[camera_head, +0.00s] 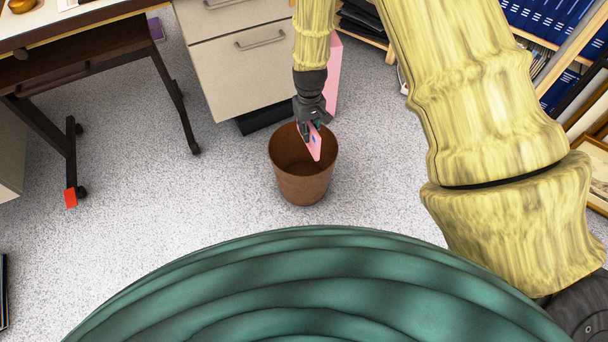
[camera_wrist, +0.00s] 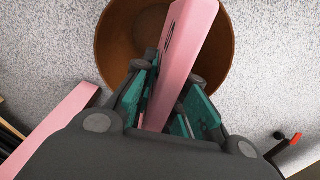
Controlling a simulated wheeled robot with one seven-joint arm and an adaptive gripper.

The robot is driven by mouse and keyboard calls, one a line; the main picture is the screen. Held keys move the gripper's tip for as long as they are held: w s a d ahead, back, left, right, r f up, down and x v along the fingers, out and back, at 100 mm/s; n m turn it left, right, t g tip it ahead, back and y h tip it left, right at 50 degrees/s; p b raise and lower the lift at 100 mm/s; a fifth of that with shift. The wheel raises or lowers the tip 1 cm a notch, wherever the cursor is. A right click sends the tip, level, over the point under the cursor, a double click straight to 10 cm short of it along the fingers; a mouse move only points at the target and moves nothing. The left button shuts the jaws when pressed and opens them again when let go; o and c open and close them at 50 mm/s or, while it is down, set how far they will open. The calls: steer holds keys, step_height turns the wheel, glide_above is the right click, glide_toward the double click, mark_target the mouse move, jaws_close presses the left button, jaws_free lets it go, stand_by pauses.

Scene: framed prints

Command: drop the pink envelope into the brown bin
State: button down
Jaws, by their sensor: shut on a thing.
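The brown bin (camera_head: 303,187) stands upright on the floor in the middle of the head view, and its rim also shows in the wrist view (camera_wrist: 113,40). The pink envelope (camera_head: 314,146) hangs tilted over the bin's opening; in the wrist view (camera_wrist: 184,52) it runs up between the fingers and across the opening. My gripper (camera_head: 311,124) is shut on the envelope just above the bin's far rim. In the wrist view my gripper's green-padded fingers (camera_wrist: 168,98) lie on both sides of the envelope. The inside of the bin looks empty where I can see it.
A beige drawer cabinet (camera_head: 240,70) stands behind the bin. A pink panel-like thing (camera_head: 333,80) stands beside the cabinet. A dark wheeled desk (camera_head: 90,60) is at the left, and a shelf of blue binders (camera_head: 545,25) at the upper right. The speckled floor left of the bin is clear.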

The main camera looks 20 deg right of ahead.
mark_target(308, 144)
steer(key=shift+f+b, duration=3.55)
steer(key=c, duration=1.4)
jaws_free()
steer(key=shift+o, duration=0.2)
steer(key=shift+r, duration=0.1)
step_height(308, 144, up, 12)
steer(key=shift+w+f, duration=0.1)
steer(key=shift+d, duration=0.15)
